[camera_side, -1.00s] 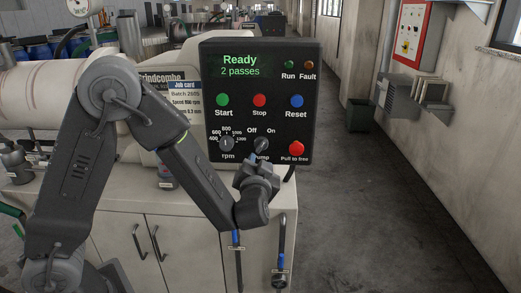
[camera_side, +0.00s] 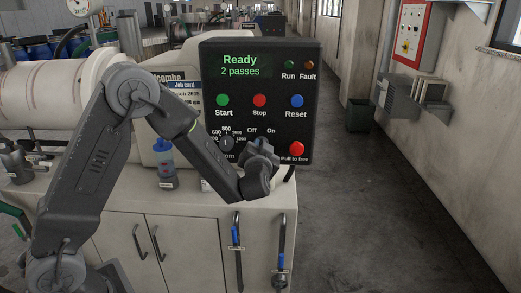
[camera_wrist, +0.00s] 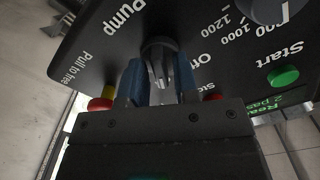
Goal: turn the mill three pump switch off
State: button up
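The knob's ridge points away from Off, toward the side where the hidden On label lies.
The rpm knob (camera_side: 227,142) is close left of my gripper. The red pull-to-free button (camera_side: 296,149) is close right. The Start (camera_side: 222,100), Stop (camera_side: 259,100) and Reset (camera_side: 297,100) buttons are above. The display (camera_side: 240,66) reads Ready, 2 passes. The aisle at right is clear.

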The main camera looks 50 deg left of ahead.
grip_shut()
jog(key=shift+n, duration=0.4)
jog(key=n, duration=1.1)
dwell(0.8)
jog(key=shift+o, duration=1.2)
grip_release()
jog(key=v, duration=1.4)
